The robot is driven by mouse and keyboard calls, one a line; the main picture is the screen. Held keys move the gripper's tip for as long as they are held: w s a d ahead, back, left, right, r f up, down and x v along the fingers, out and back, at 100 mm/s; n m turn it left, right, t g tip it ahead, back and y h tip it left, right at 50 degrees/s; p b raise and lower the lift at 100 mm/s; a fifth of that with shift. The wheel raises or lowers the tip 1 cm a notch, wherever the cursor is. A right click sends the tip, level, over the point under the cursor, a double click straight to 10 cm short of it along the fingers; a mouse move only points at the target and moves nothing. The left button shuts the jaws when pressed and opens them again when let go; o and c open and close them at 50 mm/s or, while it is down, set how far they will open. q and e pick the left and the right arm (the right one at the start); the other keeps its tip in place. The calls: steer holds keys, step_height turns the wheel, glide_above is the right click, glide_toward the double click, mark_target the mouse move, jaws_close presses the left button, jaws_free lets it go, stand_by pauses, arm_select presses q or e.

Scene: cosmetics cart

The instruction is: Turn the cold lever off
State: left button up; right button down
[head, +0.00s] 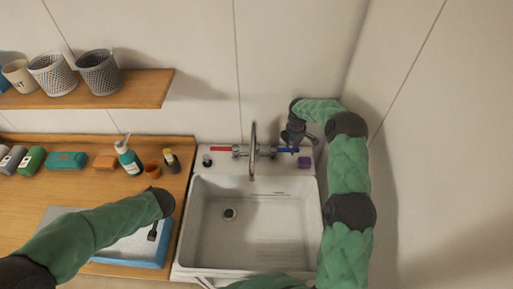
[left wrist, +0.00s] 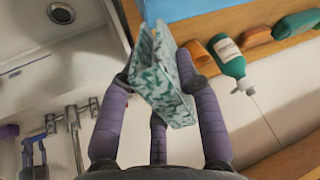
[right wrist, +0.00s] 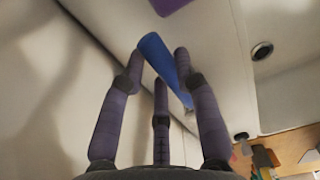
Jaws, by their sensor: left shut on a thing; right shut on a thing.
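The cold lever is the blue lever (head: 287,150) on the right side of the wall tap (head: 253,150); it extends to the right. In the right wrist view the blue lever (right wrist: 158,55) lies between my fingers. My right gripper (head: 295,140) is shut on it and partly hides its end. The red lever (head: 220,149) extends to the left of the tap. My left gripper (head: 158,215) is over the left counter. In the left wrist view it is shut on a green-and-white mottled block (left wrist: 165,75).
The white sink (head: 250,225) is below the tap, with a purple block (head: 304,162) on its right rear ledge. A blue-edged tray (head: 125,262), a pump bottle (head: 128,157) and several small items occupy the wooden counter. A shelf (head: 130,92) with baskets hangs above.

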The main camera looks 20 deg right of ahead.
stand_by(0.4)
steer(key=c, duration=0.9)
jaws_free()
steer(key=shift+w, duration=0.1)
step_height(320, 180, up, 12)
